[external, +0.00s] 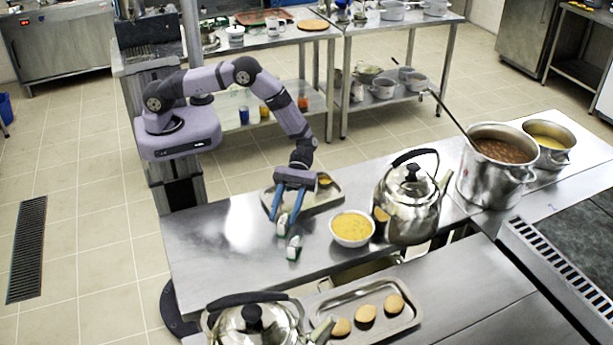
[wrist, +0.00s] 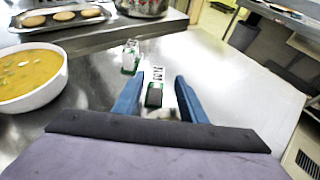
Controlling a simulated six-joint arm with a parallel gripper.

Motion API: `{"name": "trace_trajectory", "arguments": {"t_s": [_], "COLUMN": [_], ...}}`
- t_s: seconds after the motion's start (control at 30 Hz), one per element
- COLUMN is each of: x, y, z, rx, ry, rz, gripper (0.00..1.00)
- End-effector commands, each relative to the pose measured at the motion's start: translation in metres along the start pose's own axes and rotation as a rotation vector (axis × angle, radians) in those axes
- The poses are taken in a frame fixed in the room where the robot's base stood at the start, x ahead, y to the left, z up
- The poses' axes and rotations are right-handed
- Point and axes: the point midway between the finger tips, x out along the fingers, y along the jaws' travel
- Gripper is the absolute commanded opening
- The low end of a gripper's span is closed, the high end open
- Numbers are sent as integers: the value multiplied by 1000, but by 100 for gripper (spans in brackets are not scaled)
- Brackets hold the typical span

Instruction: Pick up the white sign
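Two small white-and-green pieces that look like signs stand on the steel counter (external: 225,250). One sign (wrist: 155,92) shows between my gripper's blue fingers in the wrist view, with a gap on each side; in the external view it appears (external: 282,225) just below the fingertips. The other sign (wrist: 130,58) is just beyond the left fingertip, and it also shows in the external view (external: 293,248). My gripper (external: 284,216) is open and points down at the counter; its fingers also show in the wrist view (wrist: 159,76). I cannot tell which sign is the white one.
A white bowl of yellow soup (external: 351,229) stands close to the right of the signs. A kettle (external: 408,200) and a stockpot (external: 492,170) stand further right. A metal tray (external: 336,188) lies behind my gripper. Another tray with buns (external: 408,317) lies in front. The counter's left part is clear.

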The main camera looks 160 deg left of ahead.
Motion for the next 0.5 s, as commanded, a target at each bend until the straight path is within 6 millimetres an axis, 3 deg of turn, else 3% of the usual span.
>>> {"name": "trace_trajectory", "arguments": {"t_s": [0.3,0.5], "x": [35,48], "y": [3,4], "z": [2,0], "rx": [-1,0], "ry": [0,1], "rz": [-5,-2], "gripper": [38,38]}}
